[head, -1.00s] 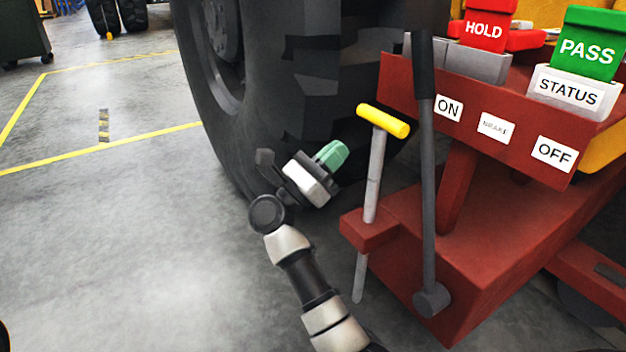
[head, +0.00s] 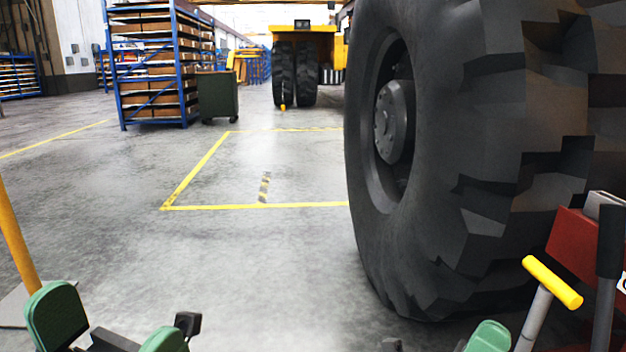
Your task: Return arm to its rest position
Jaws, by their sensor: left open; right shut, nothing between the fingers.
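My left gripper (head: 108,318) is at the bottom left, its two green fingers spread wide with nothing between them. My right gripper (head: 488,337) shows only as a green fingertip part at the bottom edge, shut and empty, just left of the yellow T-handle (head: 551,281). A gap shows between that fingertip and the handle in the picture. Most of both arms is out of view. The black lever (head: 610,240) stands at the right edge beside the red panel (head: 573,239), which is mostly cut off.
A huge black tyre (head: 480,130) fills the right half. A yellow post (head: 15,240) stands at the left, near my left gripper. Blue shelving (head: 150,60), a dark green cabinet (head: 218,97) and a yellow vehicle (head: 302,50) are far back. The marked floor between is clear.

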